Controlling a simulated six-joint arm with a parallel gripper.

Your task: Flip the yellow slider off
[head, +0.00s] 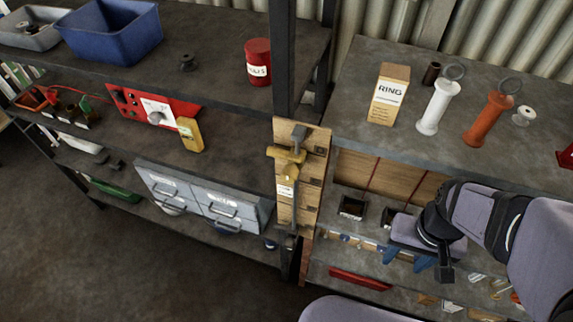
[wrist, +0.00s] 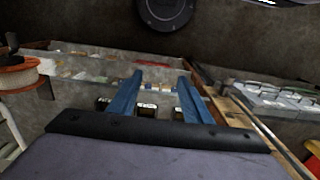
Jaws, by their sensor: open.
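No part is clearly marked as the yellow slider. A yellow handheld box (head: 190,134) stands on the left bench beside a red panel; any switch on it is too small to read. A yellow clamp-like piece (head: 286,156) sits on a dark bar on the upright wooden board (head: 312,172). My gripper (head: 406,260) is at the right, in front of the lower shelf, well apart from both yellow things. Its blue fingers are apart and empty, also in the wrist view (wrist: 159,77).
A dark post (head: 283,60) stands between the left bench and the right bench. A RING carton (head: 389,94), a white spool (head: 437,108) and an orange spool (head: 488,119) stand on the right bench. Grey drawers (head: 205,197) sit below the left bench. Open floor lies front left.

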